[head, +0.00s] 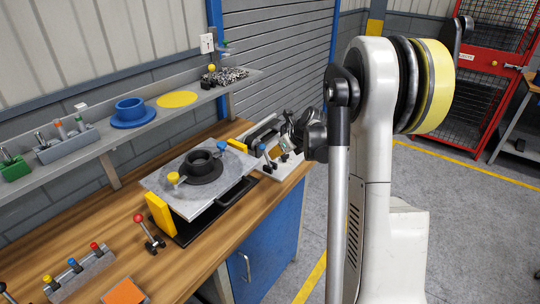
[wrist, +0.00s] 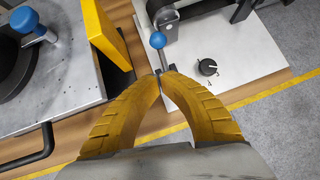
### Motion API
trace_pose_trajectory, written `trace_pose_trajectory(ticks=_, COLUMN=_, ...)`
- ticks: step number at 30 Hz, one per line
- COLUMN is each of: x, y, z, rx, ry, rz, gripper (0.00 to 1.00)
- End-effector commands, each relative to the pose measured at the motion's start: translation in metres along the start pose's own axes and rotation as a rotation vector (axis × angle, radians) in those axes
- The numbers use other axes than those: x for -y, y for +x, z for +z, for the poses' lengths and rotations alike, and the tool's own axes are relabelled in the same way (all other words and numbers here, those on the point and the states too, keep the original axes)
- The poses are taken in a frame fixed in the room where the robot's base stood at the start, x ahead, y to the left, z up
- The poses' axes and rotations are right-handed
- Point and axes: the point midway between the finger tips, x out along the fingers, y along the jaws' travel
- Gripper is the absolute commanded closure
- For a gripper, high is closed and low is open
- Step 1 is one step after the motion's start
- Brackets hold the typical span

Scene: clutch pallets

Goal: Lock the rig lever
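The rig lever has a blue ball knob (wrist: 158,40) on a thin metal stem. I cannot tell whether the tips clasp the stem. The lever's foot is hidden by the fingertips.
A metal pallet (head: 157,182) with a black hub (head: 204,166) and blue and yellow knobs lies beside the rig. Yellow blocks (wrist: 104,34) stand at its sides. A black dial (wrist: 208,67) is on the rig plate. A shelf (head: 105,140) runs along the wall.

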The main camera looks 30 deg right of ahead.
Motion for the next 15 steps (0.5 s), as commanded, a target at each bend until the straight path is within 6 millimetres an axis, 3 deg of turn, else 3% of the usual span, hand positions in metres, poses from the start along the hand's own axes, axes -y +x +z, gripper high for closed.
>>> trace_pose_trajectory(ticks=1, x=-0.002, y=-0.017, z=0.009, rx=0.001, ry=0.000, rz=0.001, gripper=1.00)
trace_pose_trajectory(ticks=6, x=-0.004, y=-0.053, z=0.021, rx=0.000, ry=0.000, rz=0.001, gripper=1.00)
trace_pose_trajectory(ticks=15, x=-0.006, y=-0.086, z=0.032, rx=0.000, ry=0.000, rz=0.002, gripper=1.00)
